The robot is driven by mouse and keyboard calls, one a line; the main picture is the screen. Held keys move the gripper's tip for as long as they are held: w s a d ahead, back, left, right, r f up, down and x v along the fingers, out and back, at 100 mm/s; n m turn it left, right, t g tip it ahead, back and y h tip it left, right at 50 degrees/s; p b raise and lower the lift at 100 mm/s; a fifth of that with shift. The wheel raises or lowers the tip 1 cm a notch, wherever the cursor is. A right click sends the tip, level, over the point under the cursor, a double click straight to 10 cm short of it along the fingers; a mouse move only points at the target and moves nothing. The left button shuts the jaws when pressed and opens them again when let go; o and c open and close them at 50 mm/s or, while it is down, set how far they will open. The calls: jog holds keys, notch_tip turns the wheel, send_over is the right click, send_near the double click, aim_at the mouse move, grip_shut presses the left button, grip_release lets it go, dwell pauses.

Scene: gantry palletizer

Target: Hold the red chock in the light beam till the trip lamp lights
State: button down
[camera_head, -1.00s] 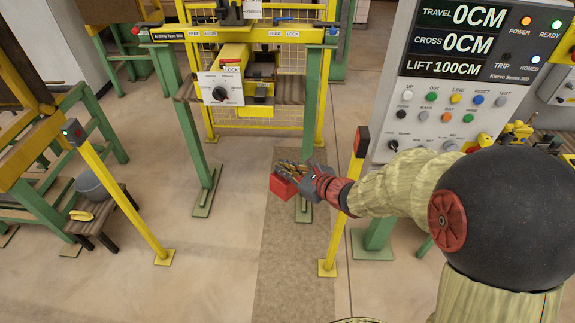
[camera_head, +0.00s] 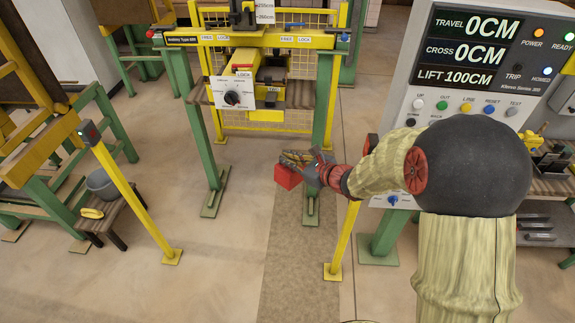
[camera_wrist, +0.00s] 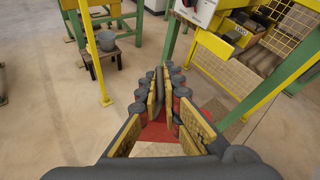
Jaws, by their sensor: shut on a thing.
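My gripper (camera_head: 308,164) is shut on the red chock (camera_head: 288,177) and holds it above the floor. In the wrist view the chock (camera_wrist: 157,132) shows partly between and below the fingers (camera_wrist: 165,95). The chock is between a left yellow post (camera_head: 140,205) and a right yellow post (camera_head: 344,240), close to the right one. No beam is visible. The trip lamp (camera_head: 517,67) on the console looks dark.
The console (camera_head: 462,60) stands at the right; its power, ready and homed lamps are lit. A green and yellow gantry (camera_head: 250,40) is behind the chock. A low stool (camera_head: 112,222) with a grey bucket (camera_head: 102,184) is at the left. The floor between the posts is clear.

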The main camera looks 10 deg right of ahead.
jog(key=w+d, duration=0.2)
jog(key=w, duration=0.6)
jog(key=shift+w+d, duration=0.3)
jog(key=shift+d, duration=0.1)
dwell(1.0)
